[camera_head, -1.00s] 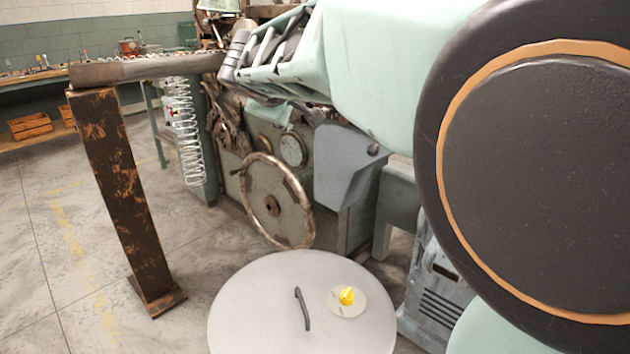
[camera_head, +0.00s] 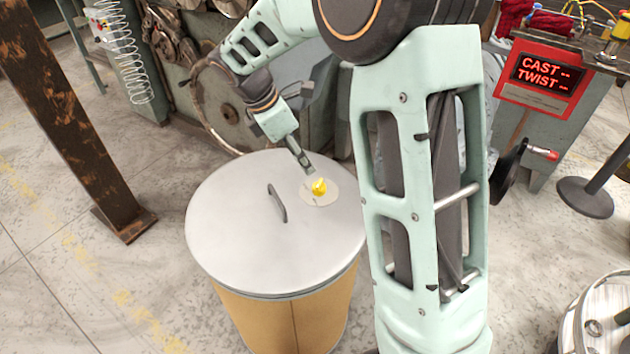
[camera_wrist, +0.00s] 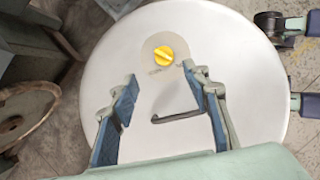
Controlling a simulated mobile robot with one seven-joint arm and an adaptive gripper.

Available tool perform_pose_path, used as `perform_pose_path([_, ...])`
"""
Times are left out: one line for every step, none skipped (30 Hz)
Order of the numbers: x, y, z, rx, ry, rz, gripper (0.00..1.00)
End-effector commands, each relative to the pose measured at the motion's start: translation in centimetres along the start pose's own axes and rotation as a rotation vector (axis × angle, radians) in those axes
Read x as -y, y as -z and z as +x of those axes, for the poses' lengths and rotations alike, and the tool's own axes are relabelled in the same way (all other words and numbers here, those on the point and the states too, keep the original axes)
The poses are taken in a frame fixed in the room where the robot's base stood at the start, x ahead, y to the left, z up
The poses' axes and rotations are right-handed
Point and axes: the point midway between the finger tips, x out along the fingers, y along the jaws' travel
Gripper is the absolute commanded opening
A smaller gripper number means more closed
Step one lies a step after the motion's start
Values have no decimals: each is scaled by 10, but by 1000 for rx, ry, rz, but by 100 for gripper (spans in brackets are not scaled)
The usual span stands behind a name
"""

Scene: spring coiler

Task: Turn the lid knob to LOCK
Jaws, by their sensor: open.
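The yellow lid knob (camera_head: 319,186) sits on a pale round plate on the grey lid (camera_head: 230,220) of a tan drum. In the wrist view the knob (camera_wrist: 164,53) shows a ridge slanting across it. Small markings lie on the plate below it, too small to read. My gripper (camera_head: 308,172) is just behind the knob in the head view. In the wrist view my gripper (camera_wrist: 160,88) is open and empty, its blue-padded fingers apart and pointing toward the lid. The knob appears beyond the fingertips, between their lines. I cannot tell the exact gap.
A dark lid handle (camera_head: 277,203) stands left of the knob and shows between the fingers in the wrist view (camera_wrist: 178,116). A machine with a handwheel (camera_head: 222,108) is behind the drum. A rusty post (camera_head: 70,120) stands left. A red sign (camera_head: 541,74) reads "CAST -- TWIST --".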

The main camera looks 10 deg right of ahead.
Motion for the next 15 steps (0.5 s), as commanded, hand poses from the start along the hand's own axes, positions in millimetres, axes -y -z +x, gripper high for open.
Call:
perform_pose_path([3, 1, 3, -6, 12, -10, 43])
perform_pose_path([4, 1, 5, -8, 16, -16, 43])
perform_pose_path([5, 2, 7, -10, 20, -20, 43])
perform_pose_path([5, 2, 9, -11, 21, -21, 43])
perform_pose_path([5, 3, 12, -11, 21, -22, 43])
perform_pose_path([5, 3, 17, -11, 21, -22, 43])
perform_pose_path([5, 3, 22, -11, 21, -21, 43])
perform_pose_path([6, 3, 27, -11, 22, -21, 43])
perform_pose_path([6, 3, 34, -11, 23, -21, 43])
perform_pose_path([6, 4, 41, -11, 23, -21, 43])
perform_pose_path([6, 4, 47, -11, 23, -20, 43])
perform_pose_path([6, 4, 55, -10, 22, -20, 43])
perform_pose_path([6, 4, 60, -11, 21, -21, 43])
perform_pose_path([6, 4, 66, -11, 21, -20, 43])
perform_pose_path([6, 4, 74, -11, 21, -20, 43])
